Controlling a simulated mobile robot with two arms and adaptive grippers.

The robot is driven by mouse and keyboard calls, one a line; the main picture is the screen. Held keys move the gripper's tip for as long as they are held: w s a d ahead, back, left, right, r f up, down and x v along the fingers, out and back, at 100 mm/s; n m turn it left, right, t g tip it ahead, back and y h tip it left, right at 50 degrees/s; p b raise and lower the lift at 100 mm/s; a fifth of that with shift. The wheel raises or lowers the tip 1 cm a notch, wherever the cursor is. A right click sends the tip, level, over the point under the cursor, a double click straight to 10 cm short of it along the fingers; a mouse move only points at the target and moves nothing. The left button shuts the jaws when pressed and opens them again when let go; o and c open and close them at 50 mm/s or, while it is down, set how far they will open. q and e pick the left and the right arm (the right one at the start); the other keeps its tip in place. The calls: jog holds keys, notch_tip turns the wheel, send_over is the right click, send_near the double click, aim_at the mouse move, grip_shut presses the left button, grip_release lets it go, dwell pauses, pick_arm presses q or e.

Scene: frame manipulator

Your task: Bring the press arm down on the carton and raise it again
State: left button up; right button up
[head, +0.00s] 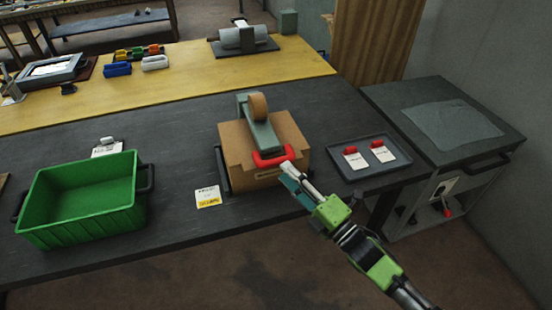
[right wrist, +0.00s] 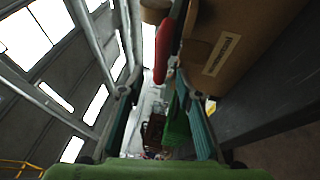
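The brown carton (head: 293,138) stands on the dark bench in a low dark holder. The grey-green press arm (head: 264,133) with a tan roll (head: 258,105) extends over its top. Its red handle (head: 272,160) is at the carton's near top edge; whether the arm touches the carton is unclear. My right gripper (head: 287,171) is at the handle's right end. In the right wrist view its fingers are apart, with the red handle (right wrist: 168,42) just beyond and between the tips and the carton (right wrist: 230,45) to the right. My left gripper is out of view.
A green crate (head: 92,222) stands at the left of the bench. A grey tray (head: 368,180) with two red-topped cards lies right of the carton. A yellow-marked label (head: 208,197) lies in front. A grey cabinet (head: 470,145) stands at the right.

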aim_at(276, 163)
jog(key=x, duration=0.5)
jog(key=shift+w+a+p, duration=0.2)
jog(key=shift+w+p, duration=0.05)
jog(key=shift+p, duration=0.15)
grip_shut()
